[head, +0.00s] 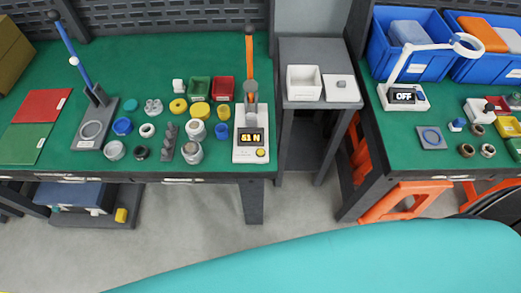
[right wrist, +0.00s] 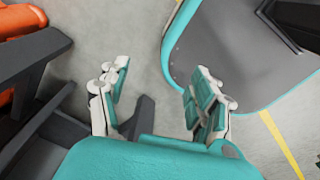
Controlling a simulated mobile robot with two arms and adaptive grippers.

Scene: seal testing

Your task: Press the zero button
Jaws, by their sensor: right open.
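In the head view a white press tester (head: 243,154) with an upright orange lever (head: 249,55) stands near the front edge of the green table. Its dark display (head: 251,137) shows orange characters that look like 51 N. A small round yellow button (head: 261,153) sits at the lower right of the display; its label is too small to read. My right gripper (right wrist: 157,84) is open and empty in the right wrist view, over the grey floor. Neither gripper is in the head view, so both are away from the tester. My left gripper is out of view.
The green table (head: 215,42) also holds several rings, caps, small bins and a blue-lever press (head: 90,135). A grey stand (head: 307,50) with a white box (head: 303,82) separates it from the right table, which carries a lamp reading OFF (head: 404,96). Orange stool (head: 405,199) below.

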